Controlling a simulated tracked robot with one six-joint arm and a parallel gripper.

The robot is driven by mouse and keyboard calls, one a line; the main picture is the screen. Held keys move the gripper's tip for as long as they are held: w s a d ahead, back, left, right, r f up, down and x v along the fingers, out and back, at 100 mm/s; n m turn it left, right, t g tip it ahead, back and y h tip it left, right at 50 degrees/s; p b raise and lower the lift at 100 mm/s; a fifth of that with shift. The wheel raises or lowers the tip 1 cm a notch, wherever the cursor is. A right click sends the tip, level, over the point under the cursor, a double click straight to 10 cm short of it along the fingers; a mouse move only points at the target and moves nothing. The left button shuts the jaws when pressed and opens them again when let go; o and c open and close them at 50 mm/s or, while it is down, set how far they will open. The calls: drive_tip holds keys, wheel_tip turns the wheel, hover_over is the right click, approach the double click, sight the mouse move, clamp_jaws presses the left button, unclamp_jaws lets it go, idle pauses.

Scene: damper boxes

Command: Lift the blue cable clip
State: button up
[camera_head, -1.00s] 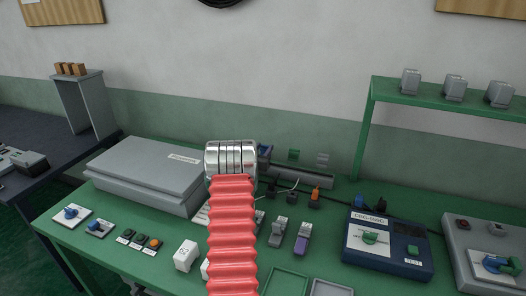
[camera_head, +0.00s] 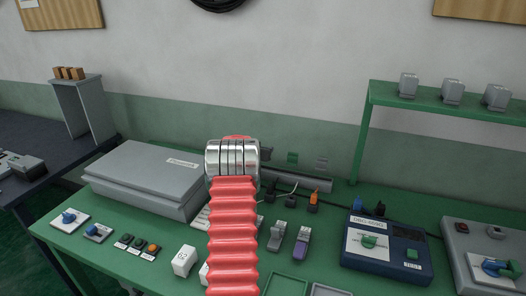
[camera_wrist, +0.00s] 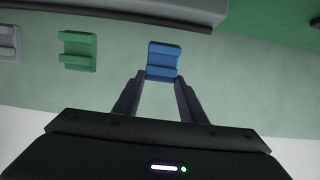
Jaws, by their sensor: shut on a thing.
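The blue cable clip (camera_wrist: 163,61) is between the fingertips of my gripper (camera_wrist: 161,78) in the wrist view. The jaws are shut on its near end, and the rest of it sticks out beyond them. I cannot tell whether it is clear of the surface behind it. In the head view my red and silver arm stands in front of this spot, and I cannot make out the blue clip there.
A green clip (camera_wrist: 77,51) and a grey clip (camera_wrist: 9,44) sit beside the blue one; the head view shows them on the back wall (camera_head: 292,158), (camera_head: 321,164). A grey duct (camera_head: 302,180), black connectors and an orange connector (camera_head: 314,198) lie below.

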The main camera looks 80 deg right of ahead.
drive_tip(key=shift+s+f, duration=0.1)
drive_tip(key=shift+s, duration=0.05)
drive_tip(key=o, duration=1.1)
drive_tip(key=shift+c, duration=0.2)
drive_tip(key=v, duration=1.4)
drive_tip(key=shift+w+d, duration=0.1)
drive_tip(key=shift+w, duration=0.1)
